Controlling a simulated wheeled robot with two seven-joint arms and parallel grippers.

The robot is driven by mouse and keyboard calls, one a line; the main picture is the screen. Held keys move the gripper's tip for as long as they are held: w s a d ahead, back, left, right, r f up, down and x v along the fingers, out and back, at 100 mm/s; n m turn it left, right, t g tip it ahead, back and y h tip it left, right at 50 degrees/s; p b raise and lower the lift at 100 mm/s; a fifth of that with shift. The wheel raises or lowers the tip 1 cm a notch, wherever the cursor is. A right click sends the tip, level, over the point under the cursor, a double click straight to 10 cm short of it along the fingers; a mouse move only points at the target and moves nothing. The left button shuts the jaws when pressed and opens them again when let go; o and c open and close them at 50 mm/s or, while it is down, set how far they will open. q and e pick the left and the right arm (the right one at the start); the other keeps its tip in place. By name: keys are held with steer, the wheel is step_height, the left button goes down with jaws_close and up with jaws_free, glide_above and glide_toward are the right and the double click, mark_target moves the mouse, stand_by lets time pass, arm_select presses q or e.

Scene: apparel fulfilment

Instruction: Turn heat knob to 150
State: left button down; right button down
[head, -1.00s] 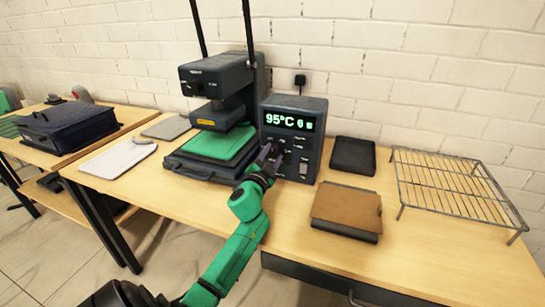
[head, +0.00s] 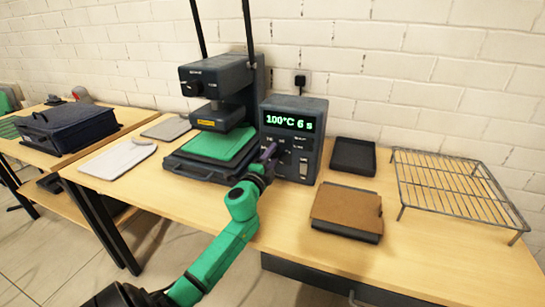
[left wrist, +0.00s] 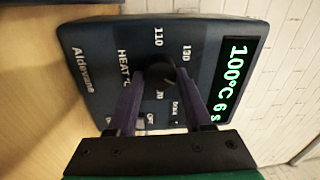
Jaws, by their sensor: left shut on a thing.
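The control box (head: 293,135) stands on the table against the wall, and its green display (head: 290,121) reads 100°C and 6 s. In the left wrist view the box appears turned on its side, with the display (left wrist: 229,82) at the right. The dark heat knob (left wrist: 160,75) sits beside the HEAT °C label, with 70, 110 and 130 marks around it. My left gripper (left wrist: 155,82) is shut on the heat knob, its two purple fingers on either side of it. In the head view my left gripper (head: 268,158) hides the knob. My right gripper is out of view.
A heat press (head: 220,92) with a green pad (head: 218,145) stands just left of the box. A black tray (head: 353,156), a brown-topped block (head: 347,207) and a wire rack (head: 455,185) lie to the right. A pale board (head: 118,158) lies at the left.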

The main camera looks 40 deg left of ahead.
arm_select(q)
steer(key=shift+f, duration=0.15)
steer(key=shift+c, duration=1.6)
jaws_free()
steer(key=r+b+v, duration=0.1)
steer(key=v, duration=1.3)
steer(key=shift+s+d+f, duration=0.2)
steer(key=shift+s+f, duration=0.05)
steer(key=shift+f, duration=0.05)
